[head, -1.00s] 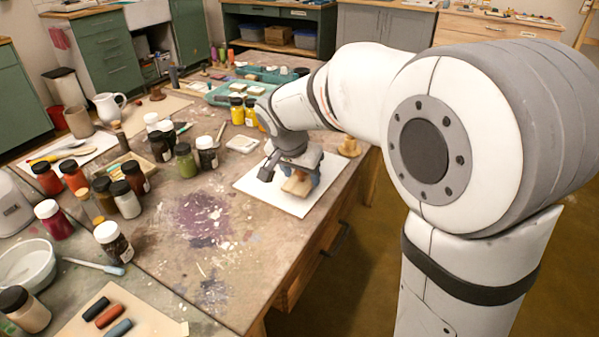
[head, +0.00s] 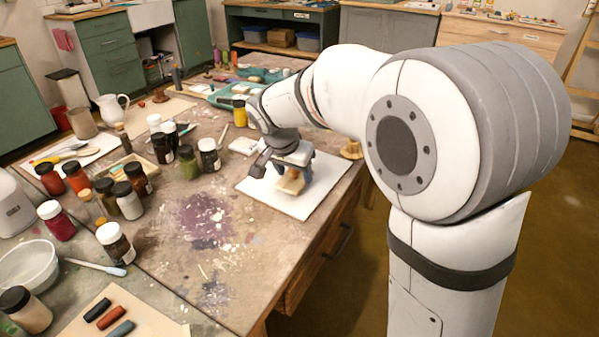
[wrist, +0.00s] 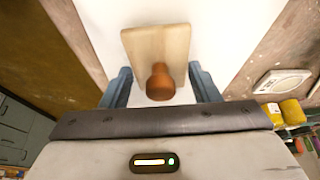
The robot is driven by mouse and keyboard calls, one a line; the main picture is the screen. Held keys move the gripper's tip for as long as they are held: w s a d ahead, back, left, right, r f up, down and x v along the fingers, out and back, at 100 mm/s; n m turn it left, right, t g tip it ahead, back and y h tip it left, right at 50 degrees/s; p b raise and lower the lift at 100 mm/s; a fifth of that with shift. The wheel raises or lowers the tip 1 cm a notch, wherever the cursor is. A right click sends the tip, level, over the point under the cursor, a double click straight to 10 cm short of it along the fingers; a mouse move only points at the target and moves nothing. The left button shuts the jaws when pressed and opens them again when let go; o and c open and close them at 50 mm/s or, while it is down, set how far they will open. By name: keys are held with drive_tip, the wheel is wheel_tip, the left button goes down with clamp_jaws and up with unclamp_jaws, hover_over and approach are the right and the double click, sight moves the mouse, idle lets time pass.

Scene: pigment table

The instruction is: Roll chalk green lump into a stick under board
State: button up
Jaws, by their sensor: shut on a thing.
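The small pale wooden board (head: 291,185) with a reddish-brown knob is at my gripper (head: 287,172), over the white sheet (head: 268,199). In the wrist view the board (wrist: 157,43) extends ahead between the blue fingers of my gripper (wrist: 162,84), with the knob (wrist: 160,82) between them. My gripper is shut on the board. No green lump shows in either view; whatever lies under the board is hidden. I cannot tell whether the board touches anything below it.
Pigment jars (head: 188,162) stand left of the sheet, and a yellow jar (head: 240,113) stands behind it. A wooden piece (head: 352,149) is near the table's right edge. Dark and coloured sticks (head: 110,317) lie on a front-left card. The stained table (head: 205,225) in front is mostly clear.

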drive_tip(key=shift+w+a, duration=0.8)
drive_tip(key=shift+a, duration=0.25)
drive_tip(key=shift+s+d+f+b, duration=0.1)
drive_tip(key=shift+s+d+b, duration=0.45)
drive_tip(key=shift+s+d, duration=0.45)
drive_tip(key=shift+w+d, duration=0.1)
drive_tip(key=shift+r+p, duration=2.8)
drive_tip(key=shift+r, duration=1.25)
